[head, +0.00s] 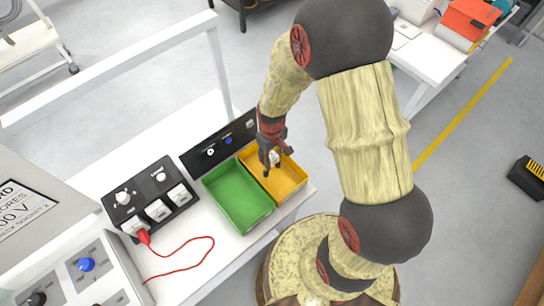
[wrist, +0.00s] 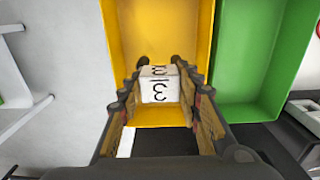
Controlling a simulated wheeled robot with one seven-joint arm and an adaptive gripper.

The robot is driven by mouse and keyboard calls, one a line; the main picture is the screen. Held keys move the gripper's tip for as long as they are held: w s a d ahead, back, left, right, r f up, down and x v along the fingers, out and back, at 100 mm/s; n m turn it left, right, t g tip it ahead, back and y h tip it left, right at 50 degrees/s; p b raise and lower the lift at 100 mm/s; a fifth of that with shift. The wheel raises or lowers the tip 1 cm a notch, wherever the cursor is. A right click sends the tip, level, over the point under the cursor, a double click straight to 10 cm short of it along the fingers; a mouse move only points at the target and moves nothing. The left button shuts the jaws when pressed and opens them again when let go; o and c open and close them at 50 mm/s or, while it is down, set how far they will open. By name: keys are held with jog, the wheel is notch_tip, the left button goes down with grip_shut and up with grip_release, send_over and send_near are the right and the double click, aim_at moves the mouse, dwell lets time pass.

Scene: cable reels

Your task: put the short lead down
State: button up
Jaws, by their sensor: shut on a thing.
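My gripper (head: 273,160) is over the yellow tray (head: 291,181). In the wrist view its fingers (wrist: 160,85) are closed on both sides of a white block (wrist: 158,91) with black marks like a 3. The block also shows small and pale in the head view (head: 275,157). I see no cable on it. In the wrist view the block is in front of the yellow tray (wrist: 157,30); whether it touches the tray floor I cannot tell. A red lead (head: 211,249) lies curved on the white table, its red plug (head: 144,237) at a black socket box.
The empty green tray (head: 238,198) adjoins the yellow tray. Behind them stands a black panel (head: 205,151) with knobs. The black socket box (head: 152,196) and a grey control panel (head: 95,275) are to the left. A white rail (head: 110,70) runs behind the table.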

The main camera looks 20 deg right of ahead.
jog(key=o, duration=1.2)
jog(key=shift+o, duration=0.2)
jog(key=shift+r, duration=0.1)
jog(key=s+r+m+t+p, duration=0.1)
jog(key=s+r, duration=0.1)
jog(key=r, duration=1.1)
jog(key=s+r+t, duration=0.1)
jog(key=s+r, duration=0.1)
jog(key=r, duration=1.1)
jog(key=s+r+m+t, duration=0.2)
jog(key=s+r+t, duration=0.1)
jog(key=s+r, duration=0.7)
jog(key=shift+r+m+t, duration=0.15)
jog(key=shift+m+t, duration=0.15)
notch_tip(320, 180, down, 15)
jog(key=b, duration=1.4)
jog(key=shift+b, duration=0.35)
